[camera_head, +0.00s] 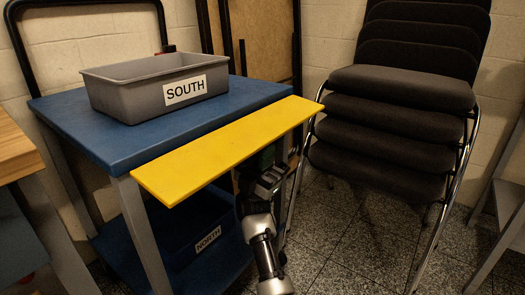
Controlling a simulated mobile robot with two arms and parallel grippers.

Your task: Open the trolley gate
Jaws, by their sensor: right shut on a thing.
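The trolley (62,112) has a blue top and grey legs. Its gate (205,165) is a long yellow panel along the front edge, and its right end reaches past the trolley's corner. My right gripper (266,168) is below the gate's right half, in front of the trolley. It is shut on the gate, though the panel and shadow hide the exact contact of the fingers. My left gripper is not in view.
A grey bin labelled SOUTH (130,92) stands on the trolley top. A blue bin labelled NORTH (182,250) is on the lower shelf. Stacked dark chairs (395,130) stand to the right. Speckled floor (340,250) is clear between them. A wooden tabletop (14,150) is at the left edge.

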